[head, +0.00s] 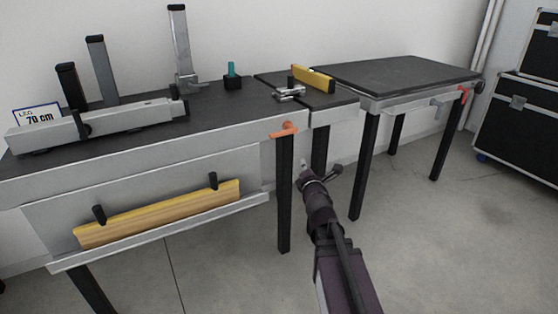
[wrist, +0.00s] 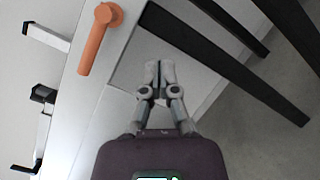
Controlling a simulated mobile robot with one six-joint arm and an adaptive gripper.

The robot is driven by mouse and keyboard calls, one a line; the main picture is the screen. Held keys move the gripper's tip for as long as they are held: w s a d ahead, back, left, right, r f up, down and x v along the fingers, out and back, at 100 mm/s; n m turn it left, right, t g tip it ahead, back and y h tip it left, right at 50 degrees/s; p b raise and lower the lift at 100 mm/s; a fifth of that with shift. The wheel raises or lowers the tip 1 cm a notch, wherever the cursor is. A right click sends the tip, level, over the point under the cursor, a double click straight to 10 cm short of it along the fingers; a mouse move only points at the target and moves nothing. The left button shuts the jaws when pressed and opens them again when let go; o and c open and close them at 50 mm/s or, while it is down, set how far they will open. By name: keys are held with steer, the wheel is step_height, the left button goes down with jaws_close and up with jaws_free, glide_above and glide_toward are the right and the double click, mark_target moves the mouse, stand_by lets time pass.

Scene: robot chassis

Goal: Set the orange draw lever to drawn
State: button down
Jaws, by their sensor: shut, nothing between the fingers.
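The orange draw lever (head: 284,130) is on the front edge of the near bench, at its right end above a leg. In the wrist view the orange lever (wrist: 97,42) shows a round hub at the top with its bar slanting down-left. My gripper (head: 303,166) is below and slightly right of the lever in the head view. In the wrist view my gripper (wrist: 160,70) has its fingertips together and empty. It is apart from the lever, which lies up and left of it.
Black bench legs (head: 284,195) stand close to my gripper. A yellow-edged wooden board (head: 160,213) sits on a lower front ledge. A second bench (head: 400,72) with a red lever (head: 463,94) stands right. Black cases (head: 515,125) stand at far right.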

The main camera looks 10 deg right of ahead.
steer(key=s+a+f+n+t+y+b, duration=0.1)
steer(key=f+n+t+y+b, duration=0.1)
steer(key=n+y+b, duration=0.2)
steer(key=s+a+f+n+t+y+b, duration=0.1)
steer(key=n+y+b, duration=0.3)
steer(key=n+b, duration=0.4)
steer(key=a+f+n+t, duration=0.1)
steer(key=n, duration=0.2)
steer(key=shift+s+a+f+t+y, duration=0.25)
steer(key=shift+s+f+t+y, duration=0.05)
steer(key=shift+s+f+t, duration=0.1)
steer(key=shift+w+r, duration=0.15)
steer(key=shift+r, duration=0.05)
steer(key=s+r+p+x, duration=0.1)
steer(key=r+p+x, duration=0.1)
steer(key=p+x, duration=0.7)
steer(key=shift+r+x, duration=0.25)
steer(key=shift+x, duration=1.35)
steer(key=shift+s+d, duration=0.1)
